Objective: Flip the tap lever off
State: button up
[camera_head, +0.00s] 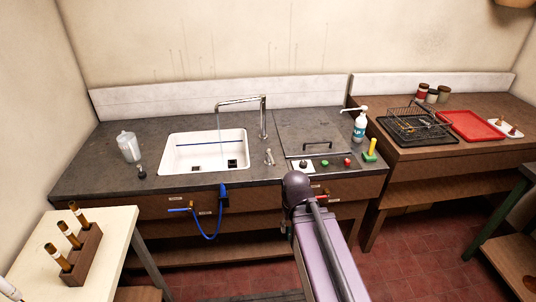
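A chrome tap (263,120) rises behind the right side of the white sink (176,160), its long spout reaching left over the basin. A thin pale line hangs below the spout end; I cannot tell if it is running water. A small chrome lever (268,157) stands on the dark worktop just right of the sink; its exact setting is too small to tell. My arm reaches up from the bottom, its dark joint in front of the worktop's front edge, right of and nearer than the lever. My gripper's fingers do not show.
On the worktop (95,172) are a clear bottle (128,146), a pump bottle (360,126), a lid with a handle (317,145), and several small coloured knobs. A blue hose (217,225) hangs at the cabinet front. A side table holds a wooden rack (82,255).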

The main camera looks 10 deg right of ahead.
aim_at(271, 158)
jog(key=i, duration=0.55)
jog(key=z, duration=0.05)
jog(key=k, duration=0.5)
jog(key=u, duration=0.9)
jog(key=i, duration=0.35)
jog(key=z, duration=0.2)
